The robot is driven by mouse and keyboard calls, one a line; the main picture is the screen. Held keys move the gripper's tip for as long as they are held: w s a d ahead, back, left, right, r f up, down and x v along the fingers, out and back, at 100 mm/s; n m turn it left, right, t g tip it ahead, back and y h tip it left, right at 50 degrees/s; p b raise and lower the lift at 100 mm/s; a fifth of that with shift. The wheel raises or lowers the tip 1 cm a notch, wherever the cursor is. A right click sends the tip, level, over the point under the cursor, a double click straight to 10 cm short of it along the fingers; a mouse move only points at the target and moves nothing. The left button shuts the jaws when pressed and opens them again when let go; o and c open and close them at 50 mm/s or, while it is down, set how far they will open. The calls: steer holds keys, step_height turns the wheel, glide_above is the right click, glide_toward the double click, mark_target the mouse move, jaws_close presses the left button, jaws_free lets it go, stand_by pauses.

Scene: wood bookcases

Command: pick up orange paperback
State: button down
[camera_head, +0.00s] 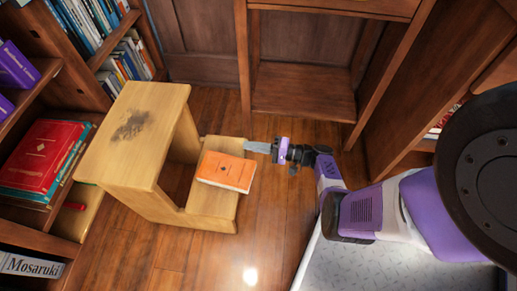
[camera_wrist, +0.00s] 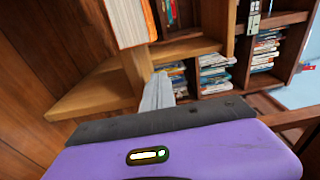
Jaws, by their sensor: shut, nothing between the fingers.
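The orange paperback (camera_head: 226,171) lies flat on the lower step of a light wooden step stool (camera_head: 128,140), with a small dark mark on its cover. In the wrist view, the paperback (camera_wrist: 130,22) is at the top, left of centre, with its pale page edges and a strip of orange cover showing. My gripper (camera_head: 249,147) is shut and empty just beyond the paperback's upper right corner in the head view. Its pale fingers (camera_wrist: 158,88) point toward the step in the wrist view and look apart from the paperback.
The stool's higher step stands left of the paperback. A bookcase (camera_head: 57,45) with a red book (camera_head: 42,155) and purple books (camera_head: 14,68) is on the left. An empty wooden shelf (camera_head: 303,91) is behind my gripper. Wood floor (camera_head: 185,255) is clear in front of the stool.

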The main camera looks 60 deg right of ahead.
mark_target(238, 154)
steer(key=b+x, duration=0.1)
steer(key=x, duration=0.4)
steer(key=shift+w+a+f, duration=0.1)
steer(key=shift+w, duration=0.1)
steer(key=shift+s+a, duration=0.85)
steer(key=shift+a, duration=0.05)
steer(key=shift+s+a, duration=0.45)
steer(key=shift+a, duration=0.2)
